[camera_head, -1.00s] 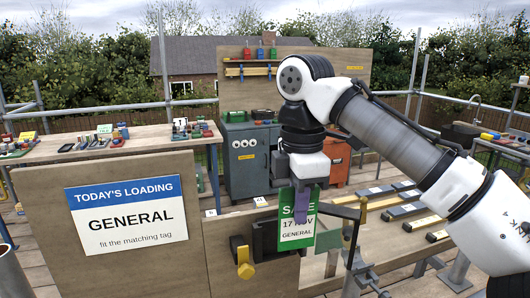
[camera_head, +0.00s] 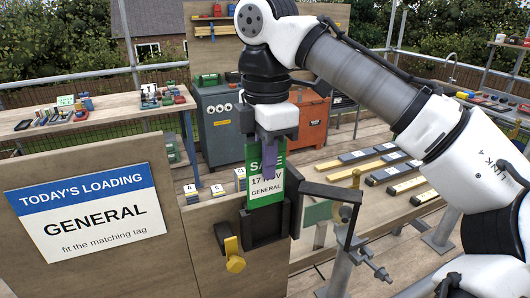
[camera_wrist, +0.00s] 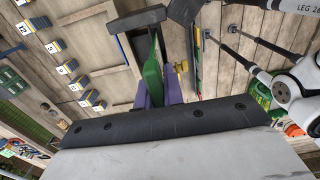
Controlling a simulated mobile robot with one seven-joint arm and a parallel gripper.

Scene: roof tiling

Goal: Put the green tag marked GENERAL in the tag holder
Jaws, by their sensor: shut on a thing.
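My gripper (camera_head: 268,150) is shut on the green tag (camera_head: 264,190), which reads SALE, 17 NOV and GENERAL. The tag hangs upright with its lower end at the dark tag holder (camera_head: 266,238) on the wooden board. I cannot tell whether its lower edge is inside the holder or just in front. In the wrist view, the tag (camera_wrist: 152,78) shows edge-on between my purple fingers, next to the holder's dark frame (camera_wrist: 138,20). A dark hinged frame (camera_head: 325,190) stands swung out to the holder's right.
A sign (camera_head: 85,213) on the board reads TODAY'S LOADING, GENERAL, fit the matching tag. A workbench (camera_head: 105,115) stands behind at left, with grey (camera_head: 220,120) and orange (camera_head: 306,120) cabinets beyond.

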